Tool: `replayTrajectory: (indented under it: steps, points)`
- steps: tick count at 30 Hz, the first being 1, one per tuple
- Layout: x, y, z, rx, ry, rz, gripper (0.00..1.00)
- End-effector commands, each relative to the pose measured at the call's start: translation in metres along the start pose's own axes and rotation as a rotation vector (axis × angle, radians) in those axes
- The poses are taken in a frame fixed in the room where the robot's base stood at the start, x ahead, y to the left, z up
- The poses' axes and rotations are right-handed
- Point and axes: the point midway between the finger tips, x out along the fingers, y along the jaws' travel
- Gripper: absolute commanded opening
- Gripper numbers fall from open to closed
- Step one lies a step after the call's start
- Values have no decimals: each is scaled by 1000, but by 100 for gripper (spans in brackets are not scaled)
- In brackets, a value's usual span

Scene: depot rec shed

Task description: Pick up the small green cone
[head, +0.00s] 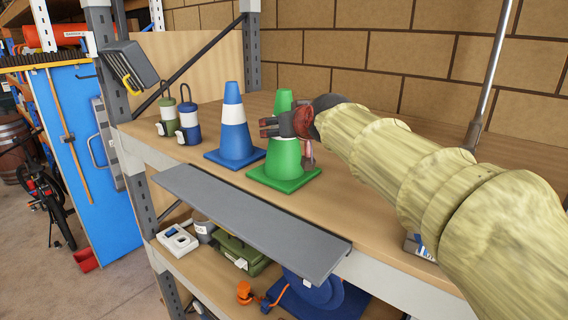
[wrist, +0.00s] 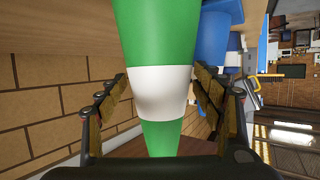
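The green cone (head: 283,168) with a white band stands upright on the shelf's wooden top, right of the blue cone (head: 234,127). In the wrist view the green cone (wrist: 160,92) fills the middle. My gripper (head: 288,139) is at the cone's upper half and hides most of its white band in the head view. In the wrist view my gripper (wrist: 163,82) is open, with one finger on each side of the white band. Narrow gaps seem to show between the fingers and the cone. The blue cone also shows in the wrist view (wrist: 213,40), beyond the right finger.
A blue lantern (head: 188,121) and a green lantern (head: 167,116) stand left of the cones. A grey board (head: 250,222) juts out along the shelf's front edge. A brick wall (head: 420,65) rises behind. A metal pole (head: 490,80) stands at the right.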

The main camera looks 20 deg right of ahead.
Motion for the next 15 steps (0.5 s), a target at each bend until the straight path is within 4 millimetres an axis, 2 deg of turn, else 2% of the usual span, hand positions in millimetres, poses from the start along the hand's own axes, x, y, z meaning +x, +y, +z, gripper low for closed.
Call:
replayTrajectory:
  steps: [15]
  points:
    - [0,0,0,0,0,0,36]
